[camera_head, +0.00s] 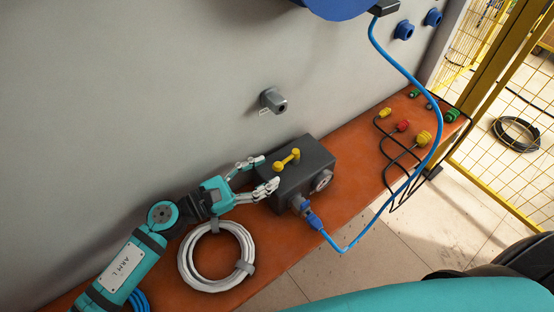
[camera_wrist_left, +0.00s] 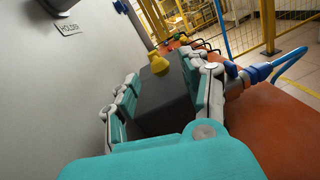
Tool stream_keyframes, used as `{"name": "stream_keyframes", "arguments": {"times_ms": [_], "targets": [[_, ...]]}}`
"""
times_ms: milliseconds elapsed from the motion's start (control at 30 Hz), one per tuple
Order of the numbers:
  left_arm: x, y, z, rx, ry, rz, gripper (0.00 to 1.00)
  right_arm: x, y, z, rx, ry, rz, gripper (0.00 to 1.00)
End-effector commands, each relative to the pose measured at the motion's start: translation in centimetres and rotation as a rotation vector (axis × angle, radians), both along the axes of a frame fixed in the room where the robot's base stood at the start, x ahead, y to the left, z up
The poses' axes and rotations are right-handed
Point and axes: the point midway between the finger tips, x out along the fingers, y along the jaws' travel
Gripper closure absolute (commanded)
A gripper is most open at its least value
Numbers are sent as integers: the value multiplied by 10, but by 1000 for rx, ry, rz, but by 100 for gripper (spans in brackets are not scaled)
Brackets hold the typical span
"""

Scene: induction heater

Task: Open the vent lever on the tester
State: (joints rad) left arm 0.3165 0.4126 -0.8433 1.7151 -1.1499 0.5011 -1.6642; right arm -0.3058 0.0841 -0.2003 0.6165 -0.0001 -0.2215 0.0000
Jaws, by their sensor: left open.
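The tester is a dark grey box (camera_head: 309,171) on the orange bench, with a round gauge on its front right side. A yellow vent lever (camera_head: 287,160) with knobbed ends lies across its top. In the left wrist view the box (camera_wrist_left: 165,98) is between the fingers and the yellow lever (camera_wrist_left: 159,63) shows at its top. My left gripper (camera_head: 266,174) is open at the left end of the box, its fingers on either side of that end and apart from the lever. I cannot tell whether the fingers touch the box. My right gripper is not in view.
A blue hose (camera_head: 352,243) joins the box's front by a blue connector (camera_head: 313,219). A coiled white hose (camera_head: 184,262) lies on the orange bench (camera_head: 350,150) close to my left arm. A grey holder (camera_head: 273,100) juts from the wall above. Yellow, red and green plugs (camera_head: 402,126) lie at right.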

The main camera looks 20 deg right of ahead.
Motion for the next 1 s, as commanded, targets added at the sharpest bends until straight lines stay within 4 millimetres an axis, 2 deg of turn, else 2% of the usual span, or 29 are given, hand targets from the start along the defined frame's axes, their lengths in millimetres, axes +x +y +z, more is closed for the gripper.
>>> {"name": "stream_keyframes", "arguments": {"times_ms": [100, 233, 400, 633, 1000], "targets": [[5, -21, 2, -1, 0, -1, 53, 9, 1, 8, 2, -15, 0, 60], [9, -34, 2, -1, 0, 0, 53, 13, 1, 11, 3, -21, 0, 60], [10, -41, 0, 0, 0, 0, 53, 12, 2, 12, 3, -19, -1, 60], [10, -42, 0, 1, 0, 0, 53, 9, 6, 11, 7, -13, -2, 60], [10, -41, 0, 1, 0, 0, 100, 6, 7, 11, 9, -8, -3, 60]]}}
